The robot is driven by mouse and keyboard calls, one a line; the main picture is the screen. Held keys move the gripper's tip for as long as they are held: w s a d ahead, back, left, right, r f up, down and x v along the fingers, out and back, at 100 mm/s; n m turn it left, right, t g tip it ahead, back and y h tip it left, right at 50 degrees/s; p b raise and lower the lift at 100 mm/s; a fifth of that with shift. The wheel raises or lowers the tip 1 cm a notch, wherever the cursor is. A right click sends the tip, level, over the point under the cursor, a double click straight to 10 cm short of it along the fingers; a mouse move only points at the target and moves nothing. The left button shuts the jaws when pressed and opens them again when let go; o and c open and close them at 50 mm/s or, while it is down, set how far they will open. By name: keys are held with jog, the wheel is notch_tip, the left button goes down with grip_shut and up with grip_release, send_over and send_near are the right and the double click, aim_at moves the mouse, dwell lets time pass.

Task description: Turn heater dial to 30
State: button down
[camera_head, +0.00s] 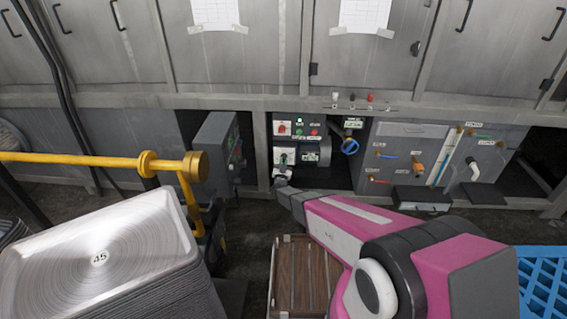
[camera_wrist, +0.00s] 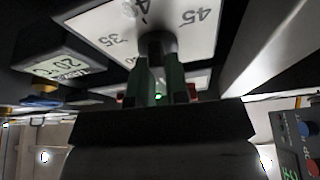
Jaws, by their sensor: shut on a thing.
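The heater dial (camera_wrist: 157,44) is a dark knob on a white plate (camera_wrist: 113,32) with numbers, seen from very close in the wrist view. The numbers 35, 40 and 45 are readable, turned in the picture; a further number is partly hidden behind my fingers. My gripper (camera_wrist: 160,72) is shut on the dial, with its green-lined fingers on either side of the knob. In the head view my gripper (camera_head: 282,181) reaches the lower part of the control panel (camera_head: 301,130). The dial's pointer is hidden, so its setting is not readable.
A small display (camera_wrist: 66,66) reading about 20 °C hangs beside the plate. A blue valve wheel (camera_head: 349,146) is right of the panel. A grey box (camera_head: 216,155) and yellow rail (camera_head: 90,160) are left. Stacked trays (camera_head: 100,235) and a blue crate (camera_head: 540,280) stand nearer.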

jog(key=m+g+h, duration=0.1)
jog(key=m, duration=0.3)
jog(key=m+g+h, duration=0.1)
jog(key=m+h, duration=0.1)
jog(key=m, duration=0.3)
jog(key=m+g+h, duration=0.1)
jog(key=m+h, duration=0.1)
jog(key=m, duration=0.2)
jog(key=shift+m+g+h, duration=0.3)
jog(key=shift+m, duration=0.2)
jog(key=c, duration=1.1)
grip_release()
jog(key=shift+a, duration=0.1)
jog(key=shift+s, duration=0.1)
jog(key=v, duration=1)
jog(key=shift+s+a, duration=0.1)
jog(key=shift+s, duration=0.2)
